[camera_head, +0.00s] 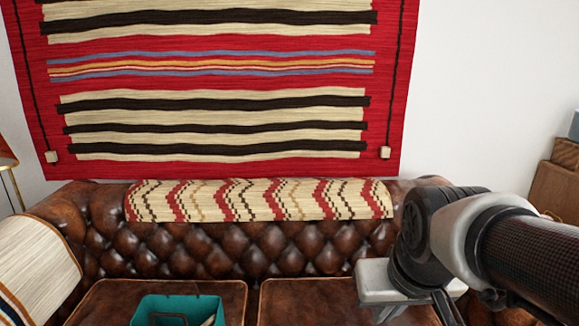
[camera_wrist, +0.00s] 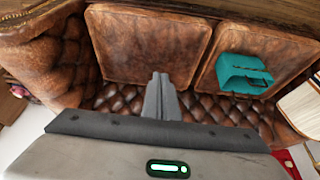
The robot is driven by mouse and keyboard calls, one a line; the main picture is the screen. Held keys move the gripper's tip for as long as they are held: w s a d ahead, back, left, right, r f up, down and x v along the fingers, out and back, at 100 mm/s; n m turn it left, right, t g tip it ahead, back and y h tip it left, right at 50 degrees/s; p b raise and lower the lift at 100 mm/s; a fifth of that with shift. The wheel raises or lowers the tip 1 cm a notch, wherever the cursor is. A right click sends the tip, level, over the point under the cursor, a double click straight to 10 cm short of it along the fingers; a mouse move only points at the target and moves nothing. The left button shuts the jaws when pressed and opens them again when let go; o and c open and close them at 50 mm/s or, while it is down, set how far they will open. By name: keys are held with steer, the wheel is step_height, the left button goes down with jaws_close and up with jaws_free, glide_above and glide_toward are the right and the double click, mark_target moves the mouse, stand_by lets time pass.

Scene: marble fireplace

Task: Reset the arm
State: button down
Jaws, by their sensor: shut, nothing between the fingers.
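My gripper (camera_wrist: 160,84) shows in the wrist view with its two grey fingers pressed together and nothing between them. It hangs above a brown leather sofa (camera_wrist: 146,43), in front of the tufted backrest. In the head view my arm reaches in from the right edge over the right part of the sofa (camera_head: 190,238). The fingertips cannot be made out in the head view.
A teal container (camera_wrist: 243,74) sits on one seat cushion, apart from my gripper; it also shows at the bottom of the head view (camera_head: 205,303). A patterned cloth (camera_head: 260,200) lies over the backrest. A striped red rug (camera_head: 215,85) hangs on the wall behind.

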steer(key=s+r+p, duration=0.2)
steer(key=s+r, duration=0.3)
step_height(320, 180, up, 21)
steer(key=p, duration=2)
steer(key=shift+a+t+p, duration=0.4)
steer(key=shift+a, duration=0.05)
steer(key=shift+w+f, duration=0.1)
